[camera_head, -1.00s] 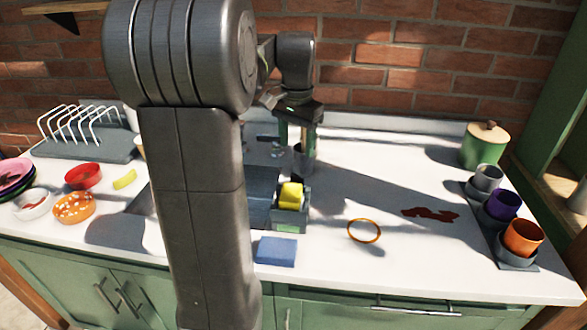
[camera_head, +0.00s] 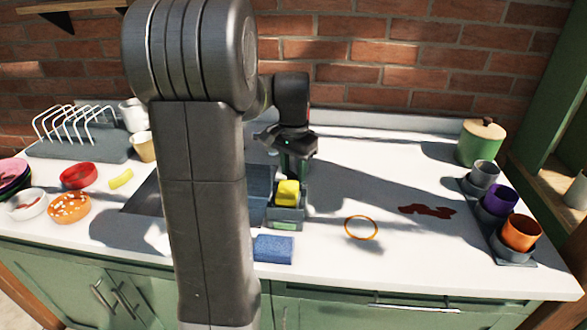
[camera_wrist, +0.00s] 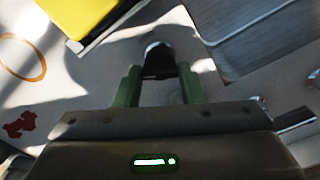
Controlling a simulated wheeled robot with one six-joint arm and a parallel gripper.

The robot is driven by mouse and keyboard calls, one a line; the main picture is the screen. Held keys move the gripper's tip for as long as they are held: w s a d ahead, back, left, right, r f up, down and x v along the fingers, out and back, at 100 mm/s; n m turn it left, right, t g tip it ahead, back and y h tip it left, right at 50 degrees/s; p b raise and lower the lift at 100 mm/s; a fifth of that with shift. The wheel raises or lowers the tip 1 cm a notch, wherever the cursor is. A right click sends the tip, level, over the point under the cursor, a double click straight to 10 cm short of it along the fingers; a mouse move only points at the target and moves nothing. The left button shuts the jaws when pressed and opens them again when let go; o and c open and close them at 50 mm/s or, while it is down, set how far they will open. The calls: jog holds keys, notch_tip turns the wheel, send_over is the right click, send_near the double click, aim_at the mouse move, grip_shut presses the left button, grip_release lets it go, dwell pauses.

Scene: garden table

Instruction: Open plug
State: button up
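The sink (camera_head: 140,199) is set into the white counter, partly hidden behind my arm. It also shows in the wrist view (camera_wrist: 250,45) as a grey metal basin at upper right. My gripper (camera_head: 295,165) points down behind the grey caddy, at the sink's right back side. In the wrist view its two green fingers (camera_wrist: 159,80) are apart. A small dark piece with a pale, shiny top (camera_wrist: 158,52) shows between or just beyond the fingertips; I cannot tell whether they touch it or whether it is the plug control. No plug is clearly visible in the basin.
The grey caddy (camera_head: 286,216) with a yellow sponge (camera_head: 288,191) stands close in front of my gripper. A blue sponge (camera_head: 274,249) lies before it. An orange ring (camera_head: 361,228) and a dark red stain (camera_head: 428,211) are on the right. Cups (camera_head: 521,231) stand far right.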

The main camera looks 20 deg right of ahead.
jog(key=c, duration=0.4)
jog(key=shift+n, duration=0.3)
jog(key=shift+r+n+p, duration=0.1)
jog(key=shift+n+p, duration=1.4)
jog(key=shift+n, duration=1.1)
jog(key=o, duration=1)
